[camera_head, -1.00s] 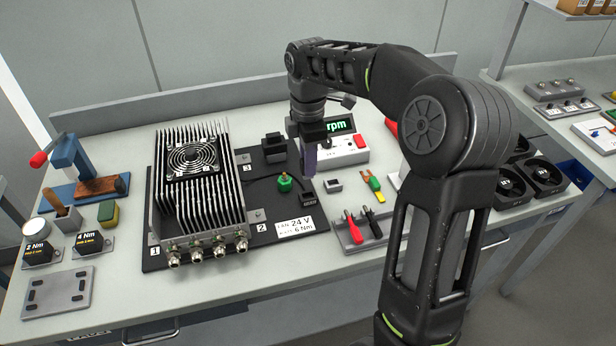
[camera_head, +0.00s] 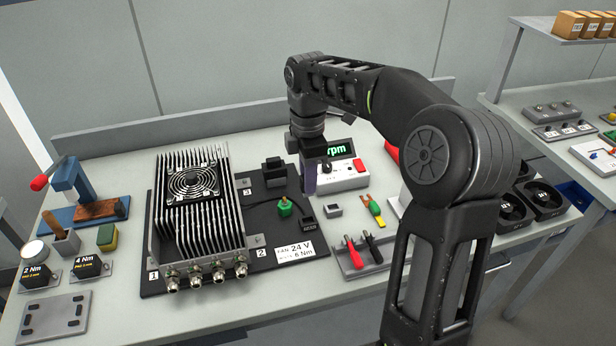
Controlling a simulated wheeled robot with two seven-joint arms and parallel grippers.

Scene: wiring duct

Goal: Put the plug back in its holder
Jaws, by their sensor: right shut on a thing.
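My right gripper (camera_head: 309,188) reaches down over the right part of the black base plate (camera_head: 262,226), its purple-grey fingers pointing downward. It is shut on the plug, which is too small and too covered by the fingers to make out clearly. Just below and in front of the fingertips is a small black block (camera_head: 307,228) on the plate; I cannot tell whether it touches what I hold. A green knob-like piece (camera_head: 285,206) stands left of the fingers. A small grey block with a dark recess (camera_head: 333,210) sits to their right; I cannot tell which piece is the holder. My left gripper is not in view.
A finned heatsink with a fan (camera_head: 192,188) fills the left of the plate. An rpm meter (camera_head: 346,177) stands behind the gripper. A tray with red and black probes (camera_head: 363,255) lies front right. My right arm crosses the right side and hides part of the bench.

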